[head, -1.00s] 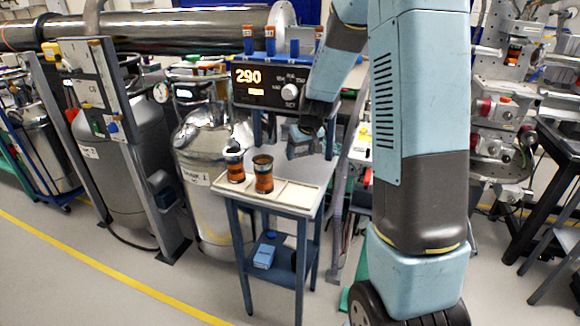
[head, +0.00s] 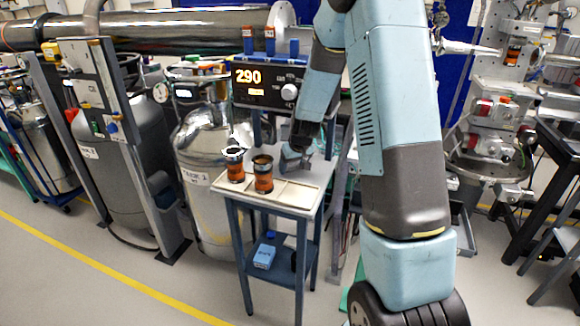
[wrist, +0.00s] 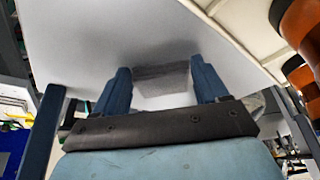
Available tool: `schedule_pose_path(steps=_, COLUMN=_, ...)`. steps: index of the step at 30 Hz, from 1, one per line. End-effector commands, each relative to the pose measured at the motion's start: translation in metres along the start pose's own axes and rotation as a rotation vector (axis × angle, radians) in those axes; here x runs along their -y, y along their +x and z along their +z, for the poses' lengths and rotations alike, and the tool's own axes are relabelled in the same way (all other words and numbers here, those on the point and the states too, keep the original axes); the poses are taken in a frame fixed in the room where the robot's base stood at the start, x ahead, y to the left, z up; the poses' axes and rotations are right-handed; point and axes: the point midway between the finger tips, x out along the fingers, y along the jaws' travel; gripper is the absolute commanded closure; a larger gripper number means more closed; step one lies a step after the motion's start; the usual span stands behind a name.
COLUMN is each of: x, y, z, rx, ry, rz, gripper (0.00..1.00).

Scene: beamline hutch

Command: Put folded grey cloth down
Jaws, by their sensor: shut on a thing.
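The folded grey cloth (wrist: 163,83) is a small flat grey block between the two blue fingers of my gripper (wrist: 161,76) in the wrist view. My gripper is shut on it, just over the bare pale top of the small cart (wrist: 95,45). A darker band shows along the cloth's far edge; whether the cloth touches the top I cannot tell. In the head view my gripper (head: 291,159) is low over the back right part of the cart top (head: 316,172), behind the tray. The cloth is hard to tell from the fingers there.
A shallow cream tray (head: 293,193) lies along the cart's front. Two orange and black canisters stand at its left, one (head: 263,174) nearer my gripper, the other (head: 235,165) further left. A controller box (head: 262,82) reading 290 stands above the cart's back.

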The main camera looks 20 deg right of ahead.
Motion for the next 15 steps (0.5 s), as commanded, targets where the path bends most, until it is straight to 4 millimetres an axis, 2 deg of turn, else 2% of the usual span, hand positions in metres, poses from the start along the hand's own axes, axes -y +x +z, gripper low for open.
schedule_pose_path(steps=2, x=0.0, y=0.0009, z=0.0004, rx=0.0, ry=0.0, rz=0.0, gripper=0.55)
schedule_pose_path(steps=3, x=0.0001, y=0.0014, z=0.0006, rx=0.0, ry=0.0, rz=0.0, gripper=0.26)
schedule_pose_path(steps=11, x=0.0004, y=0.001, z=0.0004, rx=0.0, ry=-0.001, rz=0.0, gripper=0.01)
schedule_pose_path(steps=15, x=0.0006, y=0.001, z=0.0004, rx=0.0, ry=-0.001, rz=0.0, gripper=0.01)
